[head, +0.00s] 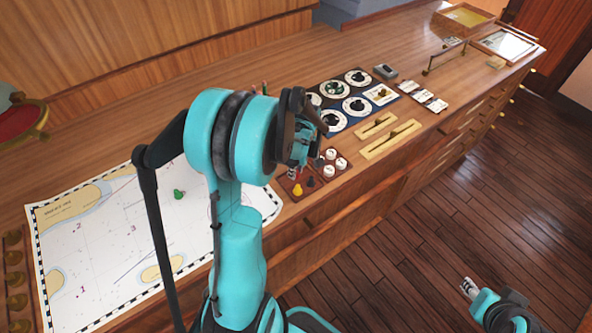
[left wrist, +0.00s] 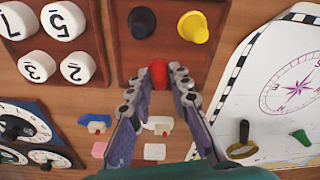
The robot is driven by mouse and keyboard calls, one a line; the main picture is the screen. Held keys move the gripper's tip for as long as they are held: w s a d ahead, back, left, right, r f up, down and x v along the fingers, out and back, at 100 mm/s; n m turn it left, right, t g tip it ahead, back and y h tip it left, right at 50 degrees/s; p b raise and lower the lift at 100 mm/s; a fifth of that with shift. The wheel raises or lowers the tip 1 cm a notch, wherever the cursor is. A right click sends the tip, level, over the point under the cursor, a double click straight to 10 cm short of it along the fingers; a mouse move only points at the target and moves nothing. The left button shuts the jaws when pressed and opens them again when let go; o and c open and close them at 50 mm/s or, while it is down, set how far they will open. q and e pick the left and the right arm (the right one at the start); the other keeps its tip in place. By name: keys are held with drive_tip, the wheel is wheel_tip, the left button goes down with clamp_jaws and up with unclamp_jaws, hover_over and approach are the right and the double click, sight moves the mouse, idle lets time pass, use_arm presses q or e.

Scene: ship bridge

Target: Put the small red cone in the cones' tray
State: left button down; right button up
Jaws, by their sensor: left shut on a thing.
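The small red cone (left wrist: 158,73) is between the fingertips of my left gripper (left wrist: 159,82) in the left wrist view, and the gripper is shut on it. The cones' tray (left wrist: 165,30) is a dark red-brown tray at the top, just beyond the fingertips. It holds a black cone (left wrist: 142,22) and a yellow cone (left wrist: 193,27). In the head view my left gripper (head: 303,160) is over the desk beside the tray (head: 286,187). The red cone is not clear there. My right gripper (head: 467,287) is low at the right, over the floor, away from the desk.
A tray of numbered white discs (left wrist: 65,68) adjoins the cones' tray. A brass-ringed magnifier (left wrist: 242,150) and small coloured blocks (left wrist: 96,121) lie nearby. A dial panel (head: 350,95) is beyond.

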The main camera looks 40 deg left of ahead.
sight(299, 178)
use_arm(q)
drive_tip(key=c, duration=1.4)
unclamp_jaws()
drive_tip(key=shift+f, duration=0.1)
drive_tip(key=shift+r, duration=0.2)
wheel_tip(299, 178, up, 11)
drive_tip(key=d+p, duration=0.1)
drive_tip(key=p, duration=0.2)
drive_tip(key=s+d+r+m+t, duration=0.2)
drive_tip(key=s+d+m, duration=0.1)
drive_tip(key=d+m, duration=0.3)
drive_tip(key=s+d+r+m+t+h, duration=0.1)
drive_tip(key=s+d+r+m+t, duration=0.1)
drive_tip(key=d+m, duration=0.4)
drive_tip(key=s+d+r+m+t, duration=0.2)
drive_tip(key=s+d+m+t, duration=0.1)
drive_tip(key=s+d+m, duration=0.2)
drive_tip(key=shift+d+m, duration=0.6)
drive_tip(key=shift+d, duration=0.5)
